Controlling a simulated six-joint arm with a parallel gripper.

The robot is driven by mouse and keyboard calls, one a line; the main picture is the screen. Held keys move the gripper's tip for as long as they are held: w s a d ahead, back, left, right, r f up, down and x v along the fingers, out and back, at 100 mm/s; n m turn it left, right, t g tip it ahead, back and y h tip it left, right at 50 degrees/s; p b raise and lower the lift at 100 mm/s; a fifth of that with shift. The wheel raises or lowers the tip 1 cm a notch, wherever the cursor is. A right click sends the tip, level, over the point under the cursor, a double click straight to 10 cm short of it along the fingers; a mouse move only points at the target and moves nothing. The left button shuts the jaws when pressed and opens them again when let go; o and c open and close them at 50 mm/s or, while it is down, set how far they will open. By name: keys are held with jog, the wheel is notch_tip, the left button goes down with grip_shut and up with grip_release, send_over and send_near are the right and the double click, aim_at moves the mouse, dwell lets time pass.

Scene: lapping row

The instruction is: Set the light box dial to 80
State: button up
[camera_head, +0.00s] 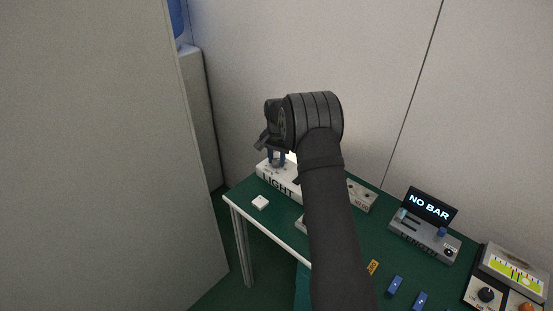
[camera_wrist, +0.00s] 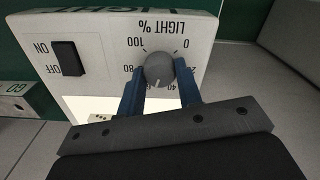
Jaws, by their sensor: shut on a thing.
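The white light box (camera_head: 267,174) stands at the far left corner of the green bench, under my gripper (camera_head: 277,158). In the wrist view its panel (camera_wrist: 105,45) reads upside down, with a round grey dial (camera_wrist: 158,66) inside a "LIGHT %" scale from 0 to 100. The blue fingers of my gripper (camera_wrist: 159,72) are shut on the dial, one on each side. A pale mark on the dial points toward the bottom of the picture, apparently between 40 and 60. The fingers partly cover the scale. A black ON/OFF switch (camera_wrist: 68,58) is beside the dial.
A small white block (camera_head: 260,202) lies near the bench's front edge. A grey device with a "NO BAR" display (camera_head: 430,207) and a meter (camera_head: 515,266) stand to the right. Blue pieces (camera_head: 395,285) lie nearer. A grey partition (camera_head: 90,150) rises at left.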

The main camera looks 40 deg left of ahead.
aim_at(277, 160)
jog(key=m, duration=0.6)
jog(key=shift+r, duration=0.1)
jog(key=m, duration=0.6)
jog(key=shift+m, duration=0.4)
jog(key=o, duration=1)
notch_tip(277, 160, up, 17)
jog(key=shift+r, duration=0.2)
jog(key=shift+f, duration=0.15)
